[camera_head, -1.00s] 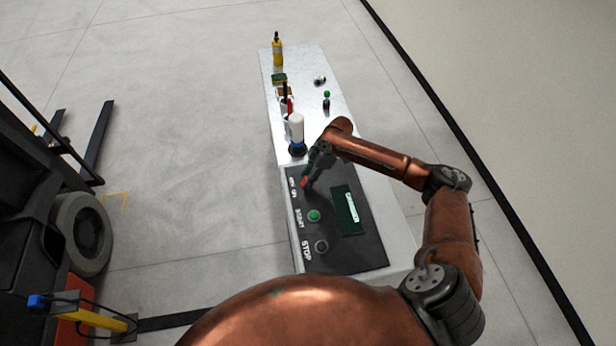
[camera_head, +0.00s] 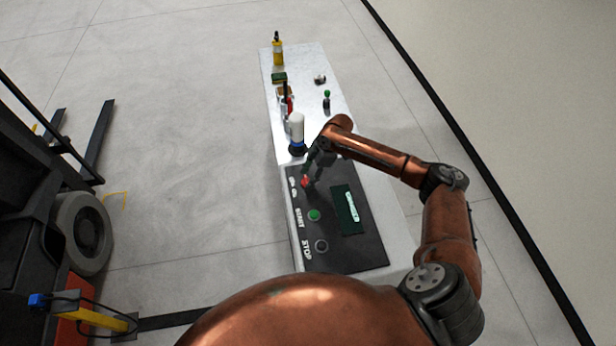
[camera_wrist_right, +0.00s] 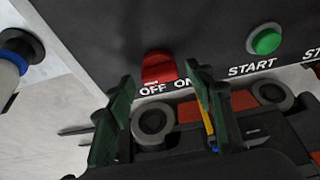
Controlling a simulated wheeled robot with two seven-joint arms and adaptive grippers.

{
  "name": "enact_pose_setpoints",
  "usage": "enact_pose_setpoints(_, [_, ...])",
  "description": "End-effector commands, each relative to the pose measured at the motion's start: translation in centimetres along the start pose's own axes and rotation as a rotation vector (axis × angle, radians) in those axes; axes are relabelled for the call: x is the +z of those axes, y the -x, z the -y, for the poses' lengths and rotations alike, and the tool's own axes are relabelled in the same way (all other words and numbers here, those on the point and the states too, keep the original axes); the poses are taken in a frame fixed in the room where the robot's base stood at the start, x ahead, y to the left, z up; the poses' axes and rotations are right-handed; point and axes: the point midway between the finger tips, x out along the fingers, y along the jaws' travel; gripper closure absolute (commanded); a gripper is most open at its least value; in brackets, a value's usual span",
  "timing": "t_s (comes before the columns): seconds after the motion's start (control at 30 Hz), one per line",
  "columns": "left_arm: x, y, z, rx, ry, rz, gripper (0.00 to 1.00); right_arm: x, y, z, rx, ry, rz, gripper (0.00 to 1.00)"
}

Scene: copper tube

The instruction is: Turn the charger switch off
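The charger's black control panel (camera_head: 337,252) is on the near end of the long table. The red switch (camera_wrist_right: 158,67) sits above the OFF and ON labels in the right wrist view. It also shows at the panel's far left corner in the head view (camera_head: 306,182). My right gripper (camera_wrist_right: 158,84) is open, with its two green fingertips apart, one toward each side of the red switch. I cannot tell whether either finger touches it. My left gripper is not in view.
A green START button (camera_head: 314,215), a dark STOP button (camera_head: 321,246) and a green display (camera_head: 347,210) share the panel. A white and blue bottle (camera_head: 297,130) stands just beyond it. A forklift (camera_head: 45,215) is at the left.

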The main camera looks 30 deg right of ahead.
Motion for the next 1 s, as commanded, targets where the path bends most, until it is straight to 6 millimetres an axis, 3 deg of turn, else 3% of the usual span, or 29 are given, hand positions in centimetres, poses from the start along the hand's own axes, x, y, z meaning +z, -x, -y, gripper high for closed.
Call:
enact_pose_setpoints(0.37, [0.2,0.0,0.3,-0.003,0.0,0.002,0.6,0.0,0.6,0.0,0.0,-0.001,-0.001,0.49])
enact_pose_setpoints(0.8, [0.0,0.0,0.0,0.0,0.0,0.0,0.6,0.1,9.0,-0.1,0.002,-0.001,0.001,0.49])
enact_pose_setpoints(1.0, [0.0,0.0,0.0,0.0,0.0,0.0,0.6,0.1,11.4,-0.1,0.001,-0.001,0.0,0.49])
